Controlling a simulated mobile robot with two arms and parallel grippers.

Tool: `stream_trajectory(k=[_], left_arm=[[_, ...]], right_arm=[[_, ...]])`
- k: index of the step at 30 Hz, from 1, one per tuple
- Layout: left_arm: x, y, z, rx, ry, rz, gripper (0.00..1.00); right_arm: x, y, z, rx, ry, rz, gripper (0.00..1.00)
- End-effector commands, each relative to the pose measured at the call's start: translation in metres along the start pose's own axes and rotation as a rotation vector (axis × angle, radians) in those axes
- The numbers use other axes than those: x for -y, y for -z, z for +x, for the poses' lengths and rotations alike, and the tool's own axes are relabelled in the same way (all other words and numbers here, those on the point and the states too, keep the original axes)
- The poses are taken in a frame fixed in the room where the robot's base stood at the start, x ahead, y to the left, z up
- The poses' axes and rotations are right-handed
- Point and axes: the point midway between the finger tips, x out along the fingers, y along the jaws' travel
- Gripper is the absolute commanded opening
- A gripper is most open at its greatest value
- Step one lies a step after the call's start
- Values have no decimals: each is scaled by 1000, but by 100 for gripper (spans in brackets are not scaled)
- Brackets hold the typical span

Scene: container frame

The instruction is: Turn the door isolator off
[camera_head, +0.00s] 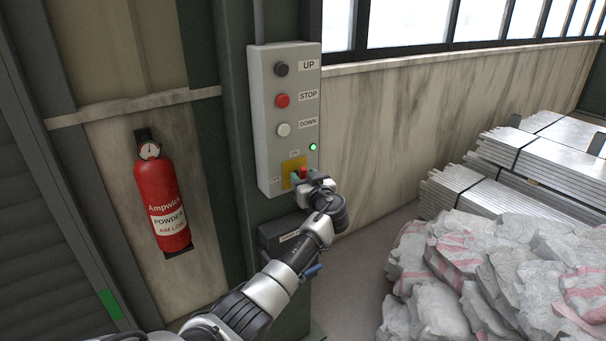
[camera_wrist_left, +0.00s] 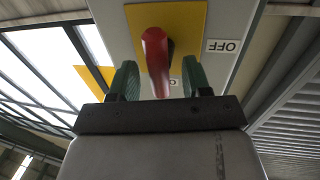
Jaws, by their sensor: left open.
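The door isolator is a red handle (camera_head: 304,172) on a yellow plate (camera_head: 287,170) at the bottom of the grey control box (camera_head: 262,130). In the head view an ON label is above the plate and an OFF label is to its left. My left gripper (camera_head: 301,180) is at the handle, and the arm hides part of it. In the left wrist view the red handle (camera_wrist_left: 156,58) stands between the two green fingers of my open left gripper (camera_wrist_left: 165,82), with gaps visible on both sides. The OFF label (camera_wrist_left: 223,46) is to the right there. My right gripper is not in view.
The box also carries a black UP button (camera_head: 281,69), a red STOP button (camera_head: 282,100), a pale DOWN button (camera_head: 283,130) and a lit green lamp (camera_head: 313,147). A fire extinguisher (camera_head: 161,200) hangs left. Bags (camera_head: 490,275) and stacked metal (camera_head: 500,180) lie right.

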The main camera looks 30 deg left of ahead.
Motion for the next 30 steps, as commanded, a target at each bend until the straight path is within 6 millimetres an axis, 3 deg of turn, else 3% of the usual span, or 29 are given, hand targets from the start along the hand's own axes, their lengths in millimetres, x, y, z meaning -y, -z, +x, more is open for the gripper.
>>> stream_trajectory(k=[13,22,30], left_arm=[[0,0,10,1,-1,0,48],[0,0,10,1,-1,0,4],[-1,0,10,5,-3,20,4]], right_arm=[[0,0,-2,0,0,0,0],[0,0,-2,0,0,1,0],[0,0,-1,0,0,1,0]])
